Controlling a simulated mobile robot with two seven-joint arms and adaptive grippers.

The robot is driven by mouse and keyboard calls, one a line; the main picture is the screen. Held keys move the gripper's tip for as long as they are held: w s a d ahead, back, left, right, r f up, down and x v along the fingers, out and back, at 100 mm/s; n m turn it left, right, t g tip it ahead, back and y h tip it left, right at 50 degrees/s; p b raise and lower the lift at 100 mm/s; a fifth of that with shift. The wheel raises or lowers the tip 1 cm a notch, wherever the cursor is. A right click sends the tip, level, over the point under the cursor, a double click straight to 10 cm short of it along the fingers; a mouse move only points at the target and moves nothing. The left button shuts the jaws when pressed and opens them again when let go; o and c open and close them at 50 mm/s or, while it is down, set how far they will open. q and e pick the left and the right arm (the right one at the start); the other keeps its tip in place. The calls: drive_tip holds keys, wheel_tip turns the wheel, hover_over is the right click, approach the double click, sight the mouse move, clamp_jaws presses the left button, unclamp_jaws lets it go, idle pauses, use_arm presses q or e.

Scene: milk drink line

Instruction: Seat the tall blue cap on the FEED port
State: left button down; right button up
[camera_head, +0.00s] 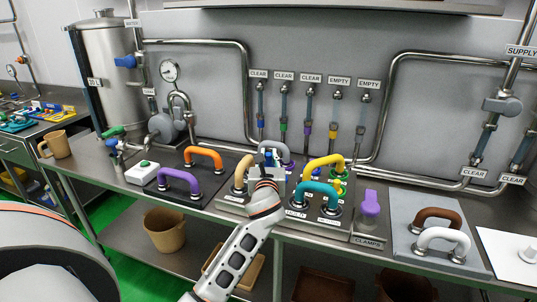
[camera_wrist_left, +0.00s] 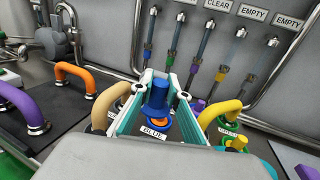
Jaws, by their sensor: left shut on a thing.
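The tall blue cap (camera_wrist_left: 156,96) is upright between the teal-lined fingers of my left gripper (camera_wrist_left: 163,88), which is shut on it. In the head view my left gripper (camera_head: 267,172) is over the middle of the bench and mostly hides the cap. Below the cap in the wrist view is a plate labelled BLUE (camera_wrist_left: 155,132) with an orange and blue round part; whether the cap touches it I cannot tell. I cannot make out which port is FEED. My right gripper is not in view.
Orange (camera_head: 203,154) and purple (camera_head: 179,178) handles stand left. A purple clamp (camera_head: 370,203) and a grey board (camera_head: 409,215) with brown and white handles are right.

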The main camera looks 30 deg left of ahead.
use_arm(q)
drive_tip(key=shift+f, duration=2.3)
wheel_tip(320, 180, down, 4)
drive_tip(key=b, duration=0.3)
drive_tip(key=shift+f, duration=0.1)
drive_tip(key=shift+f+b, duration=0.35)
drive_tip(key=shift+b, duration=0.35)
drive_tip(key=shift+f+b, duration=1.05)
drive_tip(key=shift+f, duration=0.45)
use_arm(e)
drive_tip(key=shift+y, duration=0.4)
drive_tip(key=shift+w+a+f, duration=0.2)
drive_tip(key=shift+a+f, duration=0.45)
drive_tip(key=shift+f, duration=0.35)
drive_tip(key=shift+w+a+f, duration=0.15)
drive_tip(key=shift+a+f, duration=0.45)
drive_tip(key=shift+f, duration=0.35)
